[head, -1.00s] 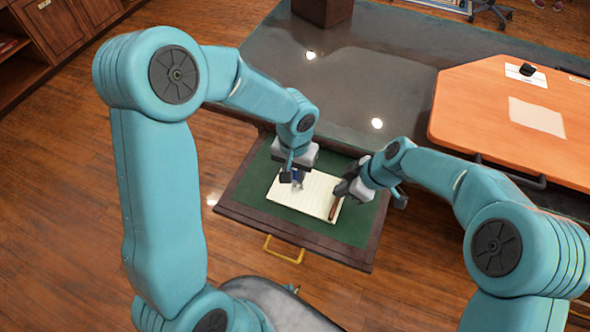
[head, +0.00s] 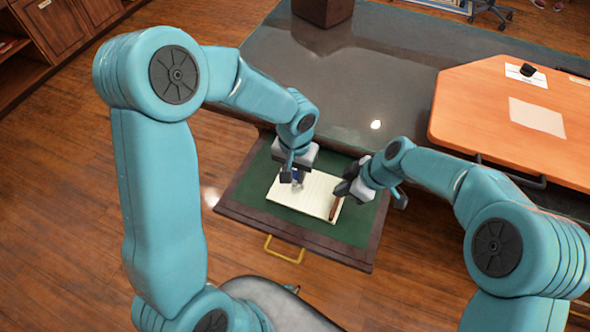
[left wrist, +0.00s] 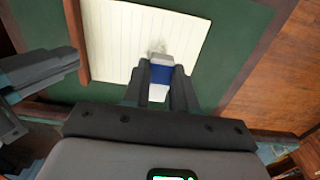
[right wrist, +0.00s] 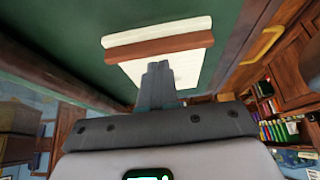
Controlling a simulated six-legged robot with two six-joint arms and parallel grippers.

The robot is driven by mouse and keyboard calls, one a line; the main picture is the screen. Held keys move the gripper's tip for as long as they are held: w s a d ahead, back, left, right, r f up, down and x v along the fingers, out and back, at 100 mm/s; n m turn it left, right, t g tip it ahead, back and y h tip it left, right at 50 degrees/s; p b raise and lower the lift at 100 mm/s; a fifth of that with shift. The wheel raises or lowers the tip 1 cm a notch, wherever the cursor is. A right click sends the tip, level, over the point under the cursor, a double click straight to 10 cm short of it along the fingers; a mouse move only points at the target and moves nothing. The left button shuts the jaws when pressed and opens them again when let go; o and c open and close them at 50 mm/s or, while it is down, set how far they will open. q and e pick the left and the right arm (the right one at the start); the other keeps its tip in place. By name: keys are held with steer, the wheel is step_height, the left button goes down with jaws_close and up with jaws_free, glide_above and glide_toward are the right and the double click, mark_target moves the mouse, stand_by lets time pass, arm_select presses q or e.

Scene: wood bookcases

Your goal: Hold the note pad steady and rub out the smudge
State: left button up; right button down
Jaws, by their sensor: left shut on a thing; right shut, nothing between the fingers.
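The note pad (head: 300,202), cream and lined with a brown band (head: 334,209) near its right edge, lies on a green-lined drawer. My left gripper (head: 296,180) is shut on an eraser with a white end and blue sleeve (left wrist: 161,75), over the pad. In the left wrist view the eraser's white end is at a grey smudge (left wrist: 156,46); whether it touches the paper is unclear. My right gripper (head: 341,188) is shut and empty, beside the brown band. In the right wrist view its fingertips (right wrist: 158,68) overlap the pad; contact cannot be told.
The open drawer (head: 255,204) has a dark wooden rim and a yellow handle (head: 284,250) in front. A dark glossy desk top (head: 345,85) lies behind it. An orange-topped table (head: 480,95) with papers stands at the right. Wood floor is clear at the left.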

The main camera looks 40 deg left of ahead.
mark_target(290, 199)
arm_select(q)
steer(key=shift+f, duration=0.15)
steer(key=shift+f+b, duration=0.25)
steer(key=shift+b, duration=0.2)
steer(key=shift+f+b, duration=0.4)
steer(key=shift+s, duration=0.15)
stand_by(1.0)
steer(key=shift+s+d, duration=0.2)
steer(key=shift+s, duration=0.6)
steer(key=shift+s+d, duration=0.2)
steer(key=shift+s, duration=0.6)
steer(key=shift+f, duration=1.85)
